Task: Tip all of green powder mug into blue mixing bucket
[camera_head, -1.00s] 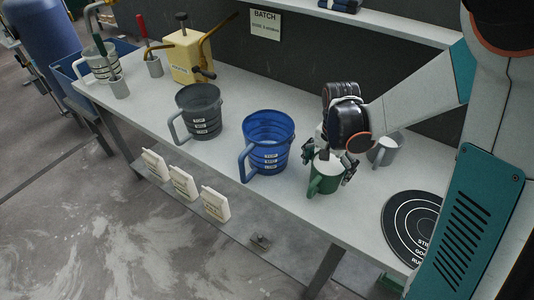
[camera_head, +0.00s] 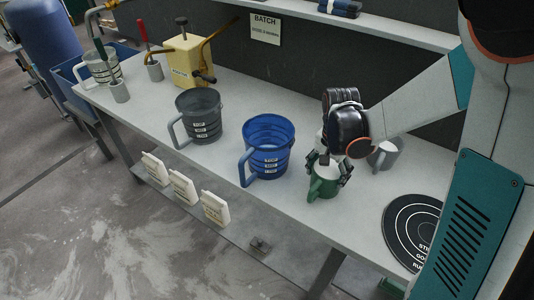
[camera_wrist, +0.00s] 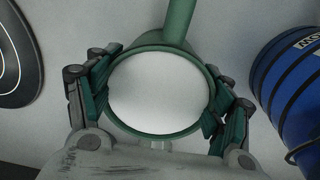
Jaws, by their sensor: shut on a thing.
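The green powder mug (camera_head: 324,184) stands upright on the bench, to the right of the blue mixing bucket. In the wrist view the mug (camera_wrist: 180,22) shows from above, filled with pale, near-white powder (camera_wrist: 158,90). My gripper (camera_head: 328,170) is around the mug from above, its fingers closed on opposite sides of the rim; the wrist view shows the same gripper (camera_wrist: 160,105). The blue mixing bucket (camera_head: 268,140) stands upright with its handle toward the front left. It shows at the right edge of the wrist view (camera_wrist: 290,90).
A grey bucket (camera_head: 199,112) stands left of the blue one. A grey mug (camera_head: 386,153) is behind my gripper. A black ringed mat (camera_head: 400,225) lies to the right. A yellow box (camera_head: 188,60) stands at the back.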

